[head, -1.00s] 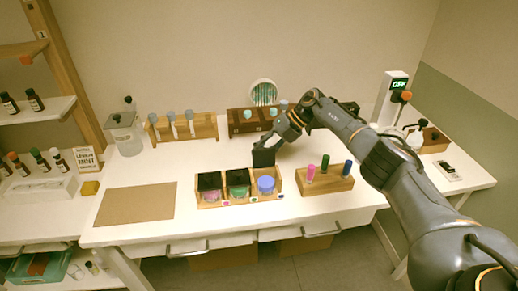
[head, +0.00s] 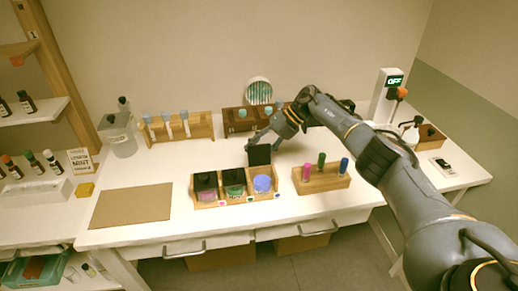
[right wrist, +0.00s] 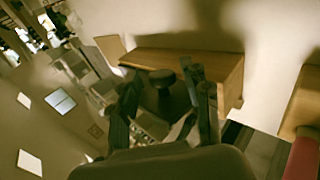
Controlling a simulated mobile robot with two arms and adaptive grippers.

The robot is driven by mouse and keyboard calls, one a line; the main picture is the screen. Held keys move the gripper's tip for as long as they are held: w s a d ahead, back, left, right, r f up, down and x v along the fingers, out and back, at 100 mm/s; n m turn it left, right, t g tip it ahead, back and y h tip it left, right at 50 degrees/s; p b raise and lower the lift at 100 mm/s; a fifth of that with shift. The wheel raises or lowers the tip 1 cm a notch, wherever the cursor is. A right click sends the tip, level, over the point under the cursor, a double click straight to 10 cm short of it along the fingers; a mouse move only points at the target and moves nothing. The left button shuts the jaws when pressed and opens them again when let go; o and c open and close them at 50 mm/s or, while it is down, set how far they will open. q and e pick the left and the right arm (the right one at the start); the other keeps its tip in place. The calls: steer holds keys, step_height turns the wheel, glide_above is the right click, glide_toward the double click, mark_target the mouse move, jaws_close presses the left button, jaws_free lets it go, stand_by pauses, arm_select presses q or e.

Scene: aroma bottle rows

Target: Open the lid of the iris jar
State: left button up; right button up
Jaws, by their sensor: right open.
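A wooden holder (head: 208,205) holds three jars side by side. The pink jar (head: 206,196) and the green jar (head: 234,191) have black lids down. The blue jar (head: 262,184) at the right end is uncovered, and its black lid (head: 259,155) stands upright behind it. I cannot read which jar is labelled iris. My right gripper (head: 262,140) is open just behind and above the upright lid. In the right wrist view, a dark round knob (right wrist: 162,78) shows between its open fingers; contact is unclear. My left gripper is not in view.
A wooden block (head: 321,179) with pink, green and blue vials stands right of the jars. A rack of vials (head: 178,128) and a darker rack stand behind. A brown mat (head: 131,207) lies left. The table between mat and back rack is largely clear.

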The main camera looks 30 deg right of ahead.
steer(key=v, duration=1.2)
